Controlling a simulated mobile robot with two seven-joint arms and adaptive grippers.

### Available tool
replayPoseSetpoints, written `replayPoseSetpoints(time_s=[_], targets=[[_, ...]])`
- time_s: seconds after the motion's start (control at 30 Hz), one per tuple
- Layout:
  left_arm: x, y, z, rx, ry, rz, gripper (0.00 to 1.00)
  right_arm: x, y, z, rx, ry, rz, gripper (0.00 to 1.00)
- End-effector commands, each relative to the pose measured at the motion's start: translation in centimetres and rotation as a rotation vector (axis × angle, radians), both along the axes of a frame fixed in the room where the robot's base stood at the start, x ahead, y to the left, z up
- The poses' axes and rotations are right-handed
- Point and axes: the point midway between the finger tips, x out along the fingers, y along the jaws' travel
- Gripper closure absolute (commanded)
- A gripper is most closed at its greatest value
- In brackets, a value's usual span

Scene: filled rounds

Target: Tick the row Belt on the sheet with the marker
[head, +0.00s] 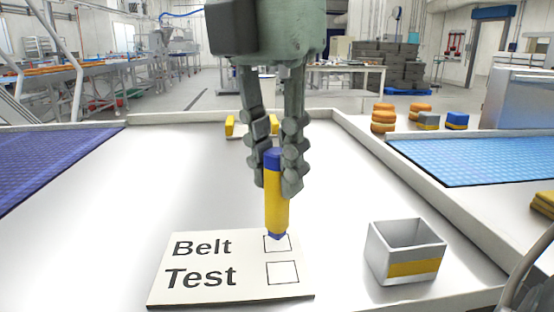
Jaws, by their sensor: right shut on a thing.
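The sheet (230,285) lies on the white table and bears two rows, Belt on top and Test below, each with a square box at its right. The Belt box (284,243) is partly hidden behind the marker's tip; the Test box (283,273) looks empty. My right gripper (277,165) is shut on the marker (276,205), yellow with a blue top and blue lower end. The marker is upright, its tip at the Belt box; I cannot tell whether it touches the sheet. No mark shows in the visible part of that box. My left gripper is not in view.
A grey open box (386,270) with a yellow band stands right of the sheet. A yellow-ended holder (231,126) is behind the gripper. Blue mats (480,160) lie beyond the raised table edges. The table left of the sheet is clear.

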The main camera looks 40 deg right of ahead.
Motion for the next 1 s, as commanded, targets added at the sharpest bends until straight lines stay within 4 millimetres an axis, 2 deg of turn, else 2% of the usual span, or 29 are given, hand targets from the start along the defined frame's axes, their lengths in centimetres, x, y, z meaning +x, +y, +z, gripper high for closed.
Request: replayPoseSetpoints(time_s=[1.0], targets=[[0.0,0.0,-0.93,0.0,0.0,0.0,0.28,-0.01,0.0,-0.97,0.0,0.0,0.0,1.0]])
